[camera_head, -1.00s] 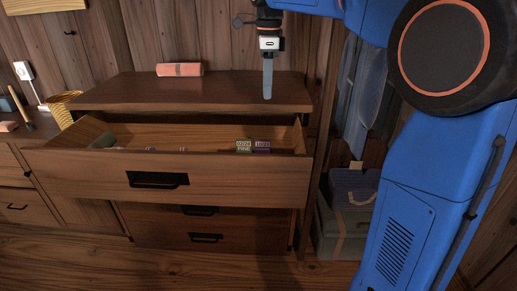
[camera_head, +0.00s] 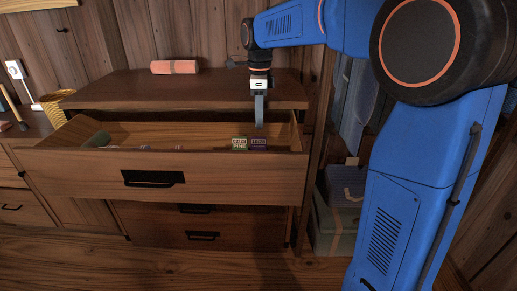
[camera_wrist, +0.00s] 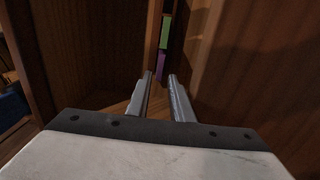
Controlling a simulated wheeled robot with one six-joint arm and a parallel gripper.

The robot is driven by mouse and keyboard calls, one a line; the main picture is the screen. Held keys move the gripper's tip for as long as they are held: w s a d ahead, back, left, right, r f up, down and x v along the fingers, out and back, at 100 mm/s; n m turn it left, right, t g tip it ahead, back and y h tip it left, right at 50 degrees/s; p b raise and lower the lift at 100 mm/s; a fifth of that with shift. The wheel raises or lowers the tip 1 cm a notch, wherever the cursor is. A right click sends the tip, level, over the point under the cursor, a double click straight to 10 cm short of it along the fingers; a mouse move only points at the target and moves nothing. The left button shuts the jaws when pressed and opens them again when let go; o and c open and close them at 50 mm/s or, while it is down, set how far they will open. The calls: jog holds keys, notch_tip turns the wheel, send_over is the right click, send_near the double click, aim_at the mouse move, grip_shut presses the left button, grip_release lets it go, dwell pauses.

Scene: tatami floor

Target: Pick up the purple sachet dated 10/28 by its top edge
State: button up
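A purple sachet (camera_head: 259,144) stands at the right end of the open top drawer (camera_head: 230,178), its lower part hidden behind the drawer front. Its small label is too blurred to read surely. A green sachet (camera_head: 239,143) stands just left of it. My gripper (camera_head: 259,124) points down above the purple sachet, apart from it. In the wrist view my gripper (camera_wrist: 161,80) is open and empty, its two fingers spread. The purple sachet (camera_wrist: 162,65) shows beyond the gap between the fingertips, with the green sachet (camera_wrist: 165,33) above it in that picture.
The drawer front and side walls rise around the sachets. Tops of other small items (camera_head: 144,148) and a grey-green roll (camera_head: 97,139) show in the drawer's left part. A pinkish roll (camera_head: 174,67) lies on the dresser top (camera_head: 190,90). Storage boxes (camera_head: 337,225) stand at right.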

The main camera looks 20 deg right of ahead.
aim_at(257, 143)
jog(key=shift+d+f, duration=0.2)
jog(key=shift+f, duration=2.55)
jog(key=shift+s, duration=0.1)
grip_shut()
